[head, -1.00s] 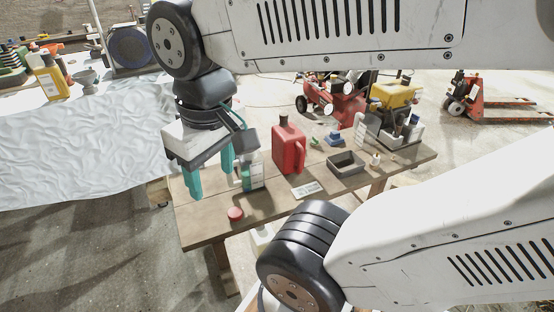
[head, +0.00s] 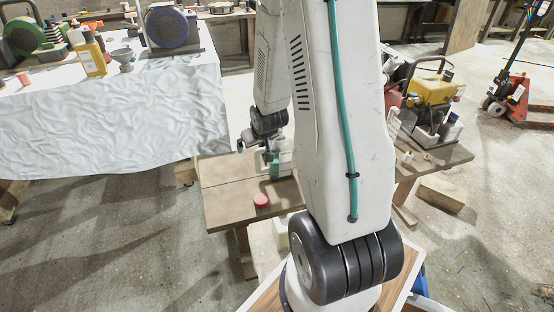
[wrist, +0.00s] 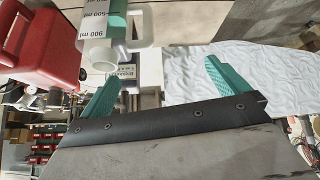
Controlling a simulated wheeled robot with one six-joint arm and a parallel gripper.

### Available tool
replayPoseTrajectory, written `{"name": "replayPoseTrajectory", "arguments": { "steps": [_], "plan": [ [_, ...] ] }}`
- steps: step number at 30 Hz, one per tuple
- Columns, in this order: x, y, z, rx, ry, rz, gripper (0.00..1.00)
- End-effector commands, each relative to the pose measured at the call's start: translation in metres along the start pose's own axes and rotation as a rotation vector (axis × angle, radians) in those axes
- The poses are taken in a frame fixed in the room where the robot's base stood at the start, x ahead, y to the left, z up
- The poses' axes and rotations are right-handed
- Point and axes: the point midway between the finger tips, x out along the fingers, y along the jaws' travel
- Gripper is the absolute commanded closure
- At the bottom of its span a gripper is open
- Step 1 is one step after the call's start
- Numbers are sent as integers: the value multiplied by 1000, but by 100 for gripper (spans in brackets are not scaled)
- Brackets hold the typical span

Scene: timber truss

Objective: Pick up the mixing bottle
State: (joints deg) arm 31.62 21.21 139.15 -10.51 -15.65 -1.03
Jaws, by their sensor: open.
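The mixing bottle (head: 285,157) stands on the wooden table in the head view, partly hidden by my arm. In the wrist view the bottle (wrist: 97,52) is at the upper left, with a white label with ml marks, a teal strip and a pale loop at its side. My gripper (wrist: 163,86) is open, with its two teal fingers apart and nothing held between them. The bottle is near the left finger, outside the gap in the picture. In the head view my gripper (head: 270,160) is small and partly hidden beside the bottle.
A red canister (wrist: 40,45) stands close by in the wrist view. A round red lid (head: 261,200) lies near the front of the wooden table (head: 225,205). A sheet-covered table (head: 120,120) with bottles is at the left. A yellow-topped machine (head: 432,90) is at the right.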

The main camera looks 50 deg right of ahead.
Motion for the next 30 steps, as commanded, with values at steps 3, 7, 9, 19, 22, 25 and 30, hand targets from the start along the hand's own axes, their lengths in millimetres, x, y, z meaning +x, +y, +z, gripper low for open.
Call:
{"name": "replayPoseTrajectory", "arguments": {
  "steps": [3, 7, 9, 19, 22, 25, 30],
  "plan": [
    [48, 29, 30, 49, 52, 18, 0],
    [84, 52, 58, 93, 121, 34, 0],
    [99, 62, 75, 117, 157, 42, 0],
    [119, 95, 89, 176, 504, 94, 0],
    [114, 98, 82, 174, 568, 101, 0],
    [115, 99, 77, 173, 597, 104, 0],
    [129, 102, 66, 171, 606, 106, 0]
  ]
}}
